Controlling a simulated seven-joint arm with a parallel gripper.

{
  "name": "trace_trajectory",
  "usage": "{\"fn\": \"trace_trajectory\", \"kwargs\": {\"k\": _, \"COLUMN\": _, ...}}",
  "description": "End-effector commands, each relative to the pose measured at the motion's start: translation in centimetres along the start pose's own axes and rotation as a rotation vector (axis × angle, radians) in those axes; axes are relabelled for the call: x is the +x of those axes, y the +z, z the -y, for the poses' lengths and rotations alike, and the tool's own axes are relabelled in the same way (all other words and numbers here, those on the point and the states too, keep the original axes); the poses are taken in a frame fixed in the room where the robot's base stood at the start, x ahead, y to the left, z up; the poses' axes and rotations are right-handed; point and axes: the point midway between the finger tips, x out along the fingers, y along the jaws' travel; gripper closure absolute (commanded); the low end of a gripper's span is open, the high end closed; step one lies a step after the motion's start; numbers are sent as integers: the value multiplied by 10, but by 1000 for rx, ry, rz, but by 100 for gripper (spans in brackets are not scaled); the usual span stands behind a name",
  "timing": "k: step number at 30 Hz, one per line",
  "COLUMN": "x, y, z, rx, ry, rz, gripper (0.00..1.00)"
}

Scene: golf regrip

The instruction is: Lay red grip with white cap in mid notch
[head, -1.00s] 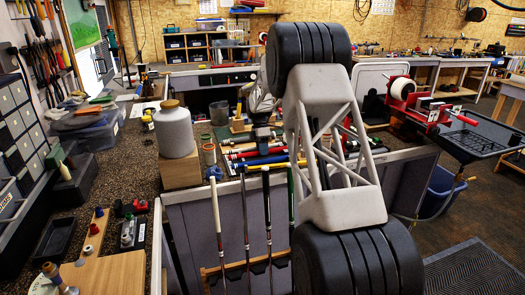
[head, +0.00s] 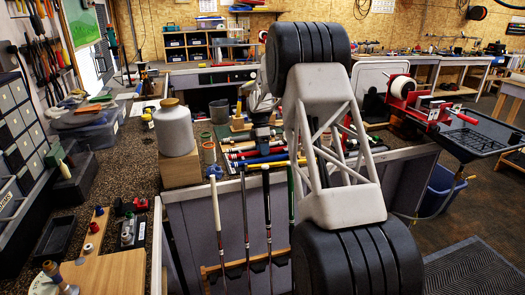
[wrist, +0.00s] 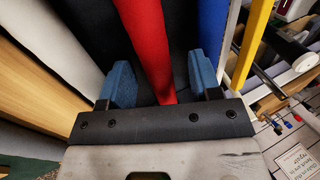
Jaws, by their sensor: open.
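In the wrist view a red grip (wrist: 152,40) runs from the top edge down between the two blue fingers of my gripper (wrist: 160,84). The fingers are apart, with dark gaps on both sides of the red grip. No white cap shows on the part of this grip in view. In the head view several coloured grips, red ones (head: 238,150) among them, lie on the bench behind my arm. My gripper is just above them there, partly hidden by my own arm. I cannot make out the mid notch in either view.
In the head view a white jar (head: 175,130) on a wooden block stands left of the grips. Several clubs stand upright at the bench front.

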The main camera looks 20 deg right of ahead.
Motion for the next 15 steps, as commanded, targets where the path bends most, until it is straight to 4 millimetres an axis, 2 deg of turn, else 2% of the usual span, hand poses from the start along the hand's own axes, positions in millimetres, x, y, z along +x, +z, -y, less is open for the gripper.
{"fn": "trace_trajectory", "kwargs": {"k": 8, "x": -3, "y": 0, "z": 0, "rx": 0, "ry": 0, "rz": 0, "gripper": 42}}
{"fn": "trace_trajectory", "kwargs": {"k": 15, "x": -24, "y": 0, "z": 0, "rx": 0, "ry": 2, "rz": 0, "gripper": 42}}
